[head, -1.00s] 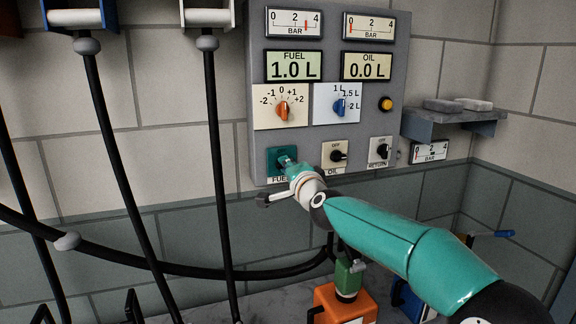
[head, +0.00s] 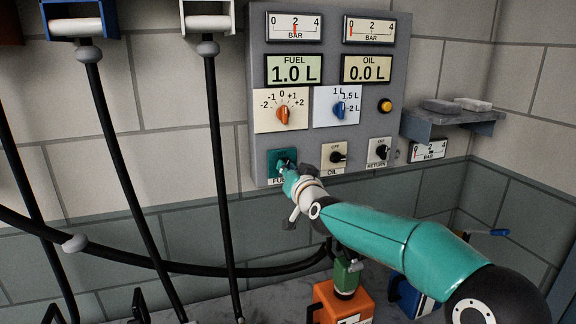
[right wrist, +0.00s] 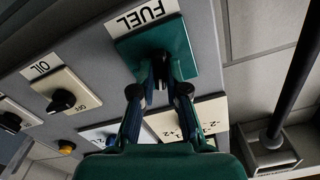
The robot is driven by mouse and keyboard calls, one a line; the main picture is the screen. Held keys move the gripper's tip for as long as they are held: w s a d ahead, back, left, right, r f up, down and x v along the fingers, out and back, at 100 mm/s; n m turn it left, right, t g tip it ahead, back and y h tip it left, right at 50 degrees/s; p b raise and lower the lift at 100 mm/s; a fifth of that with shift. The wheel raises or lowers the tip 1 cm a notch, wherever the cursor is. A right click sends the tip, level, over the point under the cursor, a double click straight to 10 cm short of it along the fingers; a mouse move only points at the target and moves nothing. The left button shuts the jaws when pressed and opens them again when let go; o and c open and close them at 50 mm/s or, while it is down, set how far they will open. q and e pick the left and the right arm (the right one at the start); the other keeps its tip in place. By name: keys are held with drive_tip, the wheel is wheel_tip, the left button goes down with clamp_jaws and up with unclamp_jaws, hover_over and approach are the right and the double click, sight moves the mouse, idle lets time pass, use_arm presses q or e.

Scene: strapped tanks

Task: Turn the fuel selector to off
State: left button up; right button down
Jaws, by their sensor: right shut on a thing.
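The fuel selector is a dark knob (right wrist: 160,62) on a teal plate (head: 275,159) labelled FUEL, at the lower left of the grey panel. My right gripper (head: 286,168) reaches it from the front and is shut on the knob. In the right wrist view, the two fingers of the gripper (right wrist: 160,84) close around the knob from both sides. The fingers hide much of the knob, so its exact pointing is unclear. The fuel display (head: 294,68) reads 1.0 L. My left gripper is not in view.
The OIL selector (head: 338,156) and RETURN selector (head: 381,152) sit to the right on the panel. An orange knob (head: 283,113) and a blue knob (head: 341,109) are above. Black hoses (head: 218,170) hang at left. A shelf (head: 450,122) juts out at right.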

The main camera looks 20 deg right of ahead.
drive_tip(key=shift+a+f+n+p, duration=0.1)
drive_tip(key=shift+f+n+p, duration=0.15)
drive_tip(key=shift+n, duration=0.75)
drive_tip(key=shift+f+n+p, duration=0.15)
drive_tip(key=shift+n+p, duration=0.2)
drive_tip(key=shift+n, duration=0.65)
drive_tip(key=c, duration=1.2)
unclamp_jaws()
drive_tip(key=shift+r, duration=0.1)
drive_tip(key=shift+s+r, duration=0.15)
drive_tip(key=shift+r, duration=0.05)
drive_tip(key=s, duration=1.1)
drive_tip(key=shift+s+d+f, duration=0.15)
drive_tip(key=shift+s+d, duration=0.1)
drive_tip(key=shift+s, duration=0.1)
